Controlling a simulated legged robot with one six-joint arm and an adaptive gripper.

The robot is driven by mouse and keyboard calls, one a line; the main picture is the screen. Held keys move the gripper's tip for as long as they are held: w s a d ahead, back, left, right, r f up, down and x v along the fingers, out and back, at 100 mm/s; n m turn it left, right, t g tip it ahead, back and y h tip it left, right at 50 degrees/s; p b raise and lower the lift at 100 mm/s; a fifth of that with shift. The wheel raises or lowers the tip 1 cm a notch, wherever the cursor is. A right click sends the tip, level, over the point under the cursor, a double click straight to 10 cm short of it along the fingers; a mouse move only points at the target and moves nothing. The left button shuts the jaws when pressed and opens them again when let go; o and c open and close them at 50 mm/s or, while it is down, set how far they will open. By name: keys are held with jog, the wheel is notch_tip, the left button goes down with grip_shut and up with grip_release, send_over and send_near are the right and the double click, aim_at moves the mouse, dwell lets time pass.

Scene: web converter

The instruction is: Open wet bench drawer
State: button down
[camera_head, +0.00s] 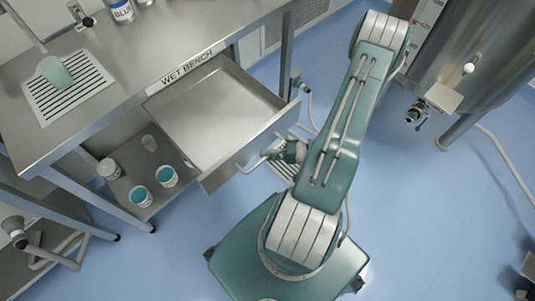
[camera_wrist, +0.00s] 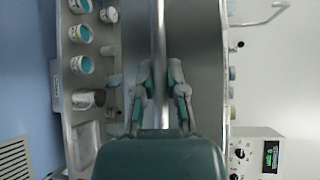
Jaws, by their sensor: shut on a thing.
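The wet bench drawer (camera_head: 240,148) is pulled well out from under the bench top labelled "WET BENCH" (camera_head: 188,66). It is grey metal and looks empty in the head view. A bar handle (camera_head: 247,169) runs along its front. My gripper (camera_head: 268,155) is at this handle, at the drawer's front right. In the wrist view, the two fingers of my gripper (camera_wrist: 161,75) stand on either side of the metal bar (camera_wrist: 159,45) and are shut on it. The exact contact points are partly hidden by the finger links.
Several containers, including a cup with teal contents (camera_head: 166,176), stand on the lower shelf beside the drawer. A greenish beaker (camera_head: 55,72) stands on a striped grate (camera_head: 84,93) on the bench top. A steel tank (camera_head: 478,55) is at the right. The blue floor (camera_head: 430,225) at right is mostly clear.

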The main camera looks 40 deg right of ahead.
jog(key=shift+f, duration=0.15)
jog(key=c, duration=0.7)
grip_release()
jog(key=v, duration=1.2)
